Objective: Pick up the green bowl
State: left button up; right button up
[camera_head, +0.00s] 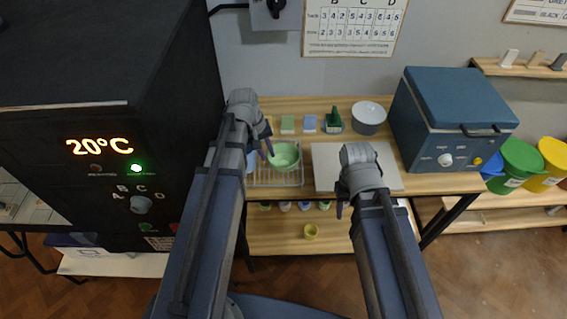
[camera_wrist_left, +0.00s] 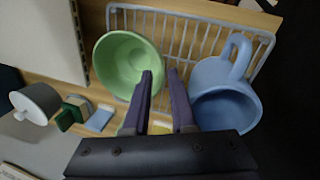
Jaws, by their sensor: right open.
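The green bowl (camera_head: 285,156) stands upright on a wire rack on the table in the head view. It also shows in the left wrist view (camera_wrist_left: 128,64), empty and with its opening visible. My left gripper (camera_head: 267,147) is at the bowl's left side. In the left wrist view its two purple fingers (camera_wrist_left: 162,73) are apart, with the bowl's rim appearing between them. I cannot tell whether either finger touches the bowl. My right gripper (camera_head: 341,208) is open and empty, low in front of the grey board, away from the bowl.
A grey board (camera_head: 326,165) lies to the right. A black kiln (camera_head: 110,60) stands at the left, a blue box (camera_head: 450,115) at the right.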

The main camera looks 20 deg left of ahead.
aim_at(269, 157)
pick_arm(q)
jog(key=b+x, duration=0.3)
jog(key=shift+w+f, duration=0.1)
jog(key=shift+f, duration=0.3)
jog(key=shift+r, duration=0.1)
jog(key=shift+c, duration=0.3)
grip_shut()
dwell(0.7)
